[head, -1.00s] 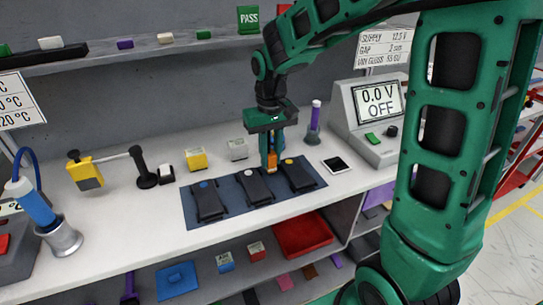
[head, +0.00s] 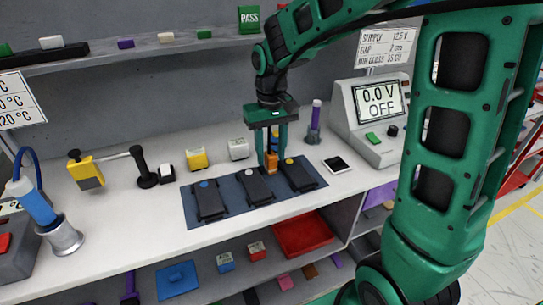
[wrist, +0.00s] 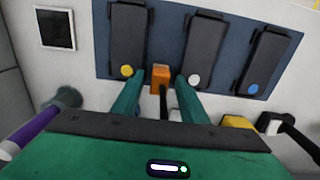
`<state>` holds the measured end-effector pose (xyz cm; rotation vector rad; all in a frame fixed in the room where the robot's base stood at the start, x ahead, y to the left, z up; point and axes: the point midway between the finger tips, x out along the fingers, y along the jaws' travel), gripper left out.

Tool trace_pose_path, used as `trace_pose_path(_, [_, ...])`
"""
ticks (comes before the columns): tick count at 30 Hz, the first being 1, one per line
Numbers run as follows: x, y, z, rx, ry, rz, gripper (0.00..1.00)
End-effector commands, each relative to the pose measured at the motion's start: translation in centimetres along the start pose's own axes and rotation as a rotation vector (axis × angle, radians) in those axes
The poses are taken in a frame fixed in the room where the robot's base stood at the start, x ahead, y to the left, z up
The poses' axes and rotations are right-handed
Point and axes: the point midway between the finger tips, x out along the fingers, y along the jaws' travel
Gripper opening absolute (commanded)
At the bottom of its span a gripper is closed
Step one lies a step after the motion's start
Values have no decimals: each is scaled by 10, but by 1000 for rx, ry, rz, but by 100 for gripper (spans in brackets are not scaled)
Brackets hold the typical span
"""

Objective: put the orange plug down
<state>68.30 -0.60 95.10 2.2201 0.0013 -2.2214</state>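The orange plug (head: 271,161) stands between the middle and right black modules on the dark blue mat (head: 228,214), near its back edge. In the wrist view the plug (wrist: 160,79) shows between the fingers, with a dark lead or stem below it. My gripper (head: 272,158) points down over the plug, its two fingers spread on either side. The wrist view shows a gap between each finger and the plug, so my gripper (wrist: 159,84) is open around it. Whether the plug's underside rests fully on the mat is hard to see.
The black modules carry a blue dot (head: 208,200), a white dot (head: 257,187) and a yellow dot (head: 299,175). The white bench front is clear.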

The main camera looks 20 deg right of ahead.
Motion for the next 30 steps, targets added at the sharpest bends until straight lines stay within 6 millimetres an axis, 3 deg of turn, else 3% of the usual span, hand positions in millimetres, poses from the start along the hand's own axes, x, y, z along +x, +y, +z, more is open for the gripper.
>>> trace_pose_path(9, [-64,1,-1,1,5,-1,39])
trace_pose_path(15, [-93,1,0,2,1,0,39])
trace_pose_path(26, [-106,2,1,5,-1,0,39])
trace_pose_path(30, [-103,28,21,59,1,10,39])
